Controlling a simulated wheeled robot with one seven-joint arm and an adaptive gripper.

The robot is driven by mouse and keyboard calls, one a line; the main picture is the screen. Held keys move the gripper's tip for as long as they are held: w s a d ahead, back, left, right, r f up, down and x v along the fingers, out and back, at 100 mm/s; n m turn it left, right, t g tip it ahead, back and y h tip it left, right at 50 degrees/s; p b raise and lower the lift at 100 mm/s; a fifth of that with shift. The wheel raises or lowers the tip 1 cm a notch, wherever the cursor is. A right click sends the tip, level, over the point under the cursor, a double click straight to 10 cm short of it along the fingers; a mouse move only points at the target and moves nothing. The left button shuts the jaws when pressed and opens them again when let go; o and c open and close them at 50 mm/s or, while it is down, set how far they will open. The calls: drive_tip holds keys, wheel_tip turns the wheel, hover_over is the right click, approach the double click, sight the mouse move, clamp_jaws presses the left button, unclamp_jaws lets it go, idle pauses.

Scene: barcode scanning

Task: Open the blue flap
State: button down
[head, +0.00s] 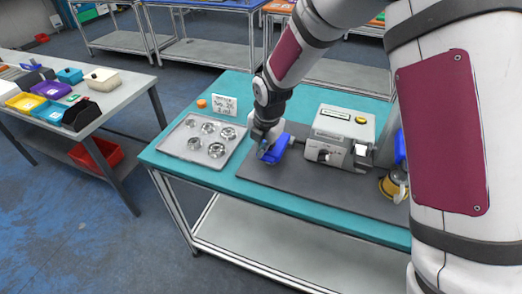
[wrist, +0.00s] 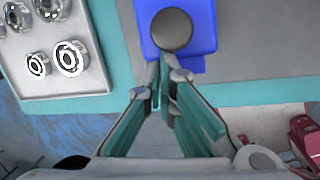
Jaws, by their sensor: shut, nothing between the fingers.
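The blue flap (head: 277,152) shows in the head view at the left end of a dark grey mat, beside a grey machine (head: 328,152). In the wrist view the blue flap (wrist: 205,38) lies at top centre, with a dark round knob (wrist: 171,30) over its middle. My gripper (head: 263,152) is right at the flap's left side in the head view. In the wrist view my gripper (wrist: 165,66) is shut and empty, its tips at the knob's lower edge. I cannot tell whether they touch the knob or flap. My wrist hides part of the flap in the head view.
A grey tray (head: 172,144) with several round metal parts sits to the left. An orange cap (head: 202,103) and a small sign (head: 224,105) stand behind it. A yellow-and-black round object (head: 393,187) is at the right. The teal table's front edge (head: 300,208) is clear.

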drive_tip(key=shift+w+d+r+g+y+b, duration=0.25)
drive_tip(key=shift+w+r+g+b, duration=0.35)
drive_tip(key=shift+r+g+b, duration=0.15)
drive_tip(key=shift+w+d+r+g+y+b, duration=0.25)
drive_tip(key=shift+w+r+g+b, duration=0.35)
drive_tip(key=shift+b, duration=0.25)
drive_tip(key=w+d+r+g+b, duration=0.1)
drive_tip(key=w+d+r+b, duration=0.1)
drive_tip(key=w+b, duration=0.4)
drive_tip(key=w+d+r+g+y+b, duration=0.1)
drive_tip(key=w+d+r+g+b, duration=0.1)
drive_tip(key=w+b, duration=0.3)
drive_tip(key=shift+w+d+r+m+b, duration=0.15)
drive_tip(key=shift+w+d+m+b, duration=0.2)
drive_tip(key=shift+w+d, duration=1)
drive_tip(key=shift+w+a, duration=0.5)
drive_tip(key=shift+w, duration=0.05)
drive_tip(key=shift+r, duration=0.1)
